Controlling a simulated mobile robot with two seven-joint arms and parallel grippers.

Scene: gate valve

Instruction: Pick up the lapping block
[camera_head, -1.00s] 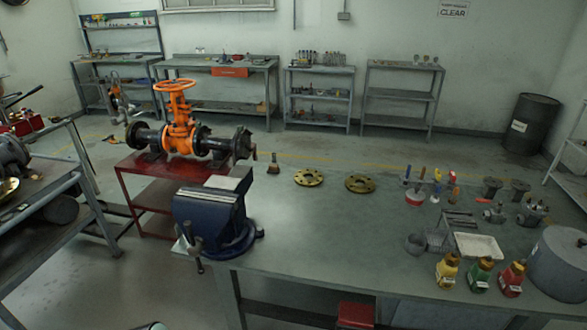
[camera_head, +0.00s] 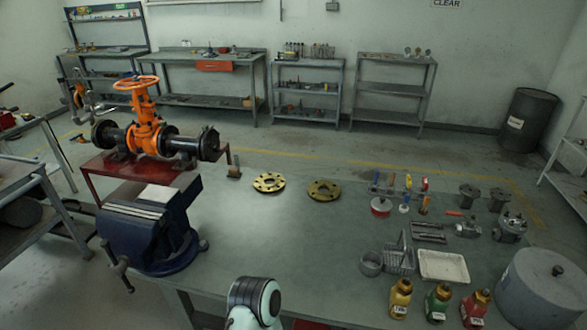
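I cannot tell for sure which thing is the lapping block. A small grey round piece (camera_head: 370,263) stands on the bench (camera_head: 290,240), left of a dark ribbed grey piece (camera_head: 399,258) and a white tray (camera_head: 443,266). A large grey cylinder (camera_head: 548,285) stands at the right end of the bench. A rounded dark and pale link of my own arm shows at the bottom centre, in front of the bench edge. Neither gripper's fingers are in view.
A blue vise (camera_head: 150,225) sits at the bench's left corner, beside an orange gate valve (camera_head: 147,130). Yellow (camera_head: 401,297), green (camera_head: 438,302) and red (camera_head: 475,306) bottles stand along the right front. Two brass flanges (camera_head: 269,182) (camera_head: 323,190) lie further back. The middle front of the bench is clear.

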